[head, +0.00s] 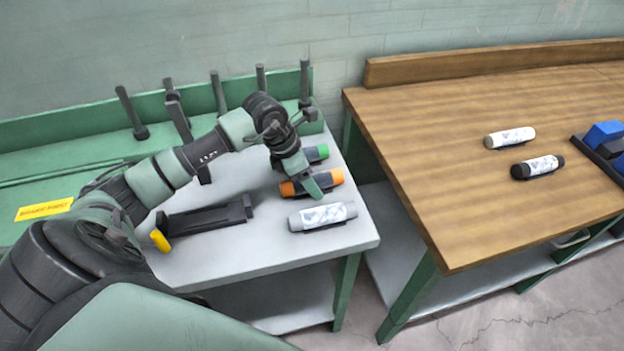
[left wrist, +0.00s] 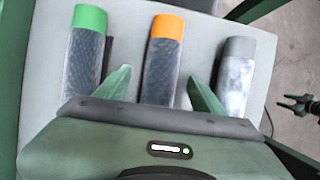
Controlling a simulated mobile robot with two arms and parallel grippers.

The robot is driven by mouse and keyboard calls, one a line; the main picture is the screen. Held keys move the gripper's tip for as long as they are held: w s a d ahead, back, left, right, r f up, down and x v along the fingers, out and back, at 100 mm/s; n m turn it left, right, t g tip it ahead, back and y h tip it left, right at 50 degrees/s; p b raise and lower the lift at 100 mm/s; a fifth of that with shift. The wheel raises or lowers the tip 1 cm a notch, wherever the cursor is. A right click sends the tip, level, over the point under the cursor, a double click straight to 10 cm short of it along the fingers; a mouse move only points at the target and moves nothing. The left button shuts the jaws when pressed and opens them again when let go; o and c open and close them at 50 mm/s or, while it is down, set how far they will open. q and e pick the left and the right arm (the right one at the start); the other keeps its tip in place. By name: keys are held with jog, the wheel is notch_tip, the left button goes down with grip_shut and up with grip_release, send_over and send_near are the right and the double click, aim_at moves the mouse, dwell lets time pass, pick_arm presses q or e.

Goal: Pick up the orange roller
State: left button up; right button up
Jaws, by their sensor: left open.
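The orange roller (head: 311,183) lies on the light grey top of the green workbench, between a green roller (head: 315,153) and a grey roller (head: 322,216). My left gripper (head: 312,185) is over it, pointing down, and hides part of it in the head view. In the left wrist view the orange roller (left wrist: 163,60) shows between the two green fingers of my left gripper (left wrist: 157,78), which are apart with gaps on both sides. The near part of the roller is hidden by the gripper body.
A black holder (head: 205,219) with a yellow end lies left of the rollers. Several dark upright posts (head: 218,92) stand at the back. A wooden bench (head: 450,130) to the right carries a white roller (head: 510,138), a black roller (head: 537,167) and a blue-and-black tray.

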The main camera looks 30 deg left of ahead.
pick_arm(q)
jog(key=c, duration=1.5)
jog(key=shift+r, duration=0.15)
